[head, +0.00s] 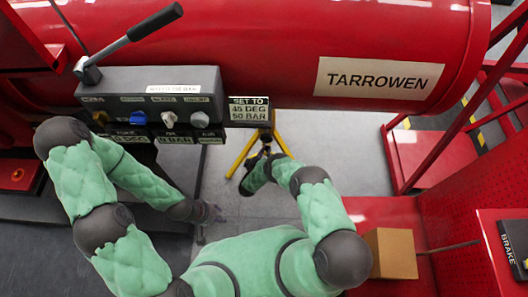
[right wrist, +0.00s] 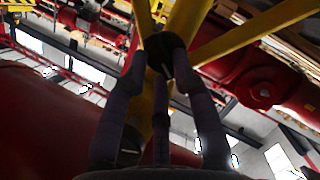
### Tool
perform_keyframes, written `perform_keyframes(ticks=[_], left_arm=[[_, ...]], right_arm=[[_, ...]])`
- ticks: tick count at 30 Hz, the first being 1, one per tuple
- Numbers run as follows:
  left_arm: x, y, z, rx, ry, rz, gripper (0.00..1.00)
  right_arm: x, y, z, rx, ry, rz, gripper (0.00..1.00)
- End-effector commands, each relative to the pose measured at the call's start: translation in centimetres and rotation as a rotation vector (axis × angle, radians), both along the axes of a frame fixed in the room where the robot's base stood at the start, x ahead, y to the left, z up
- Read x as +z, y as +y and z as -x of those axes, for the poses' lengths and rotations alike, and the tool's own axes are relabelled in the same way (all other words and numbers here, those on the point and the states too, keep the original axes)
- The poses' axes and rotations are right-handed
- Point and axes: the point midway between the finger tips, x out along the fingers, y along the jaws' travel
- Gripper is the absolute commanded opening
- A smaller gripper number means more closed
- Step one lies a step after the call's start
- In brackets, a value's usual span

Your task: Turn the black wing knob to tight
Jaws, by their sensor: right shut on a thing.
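The black wing knob (right wrist: 166,46) sits on the yellow tripod stand (right wrist: 183,14) in the right wrist view. My right gripper (right wrist: 160,70) is shut on it, with its dark fingers on either side of it. In the head view my right gripper (head: 264,158) is at the top of the yellow tripod (head: 240,154), below the red pipe. The knob is hard to make out there, dark against the dark gripper. My left gripper (head: 208,213) hangs low over the floor, away from the tripod; its fingers are too small and dark to judge.
A grey control box (head: 150,88) with a lever and several knobs stands at the left of the red pipe (head: 290,50). A sign (head: 249,111) reads "SET TO 45 DEG 50 BAR". A cardboard box (head: 391,253) lies at right. Grey floor (head: 340,165) is clear right of the tripod.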

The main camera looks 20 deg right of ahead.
Motion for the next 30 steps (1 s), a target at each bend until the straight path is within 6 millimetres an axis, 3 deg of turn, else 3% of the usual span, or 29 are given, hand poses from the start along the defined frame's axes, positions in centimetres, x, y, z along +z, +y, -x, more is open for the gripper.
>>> perform_keyframes(ticks=[18, 30], left_arm=[[0.21, 0.0, 0.0, 0.0, 0.0, 0.0, 0.4], [-0.21, 0.0, 0.0, 0.0, 0.0, 0.0, 0.4]], right_arm=[[-0.67, -0.95, 1.0, -0.011, -0.133, -0.544, 0.0], [-0.82, -1.1, 1.12, -0.009, -0.205, -0.793, 0.0]])
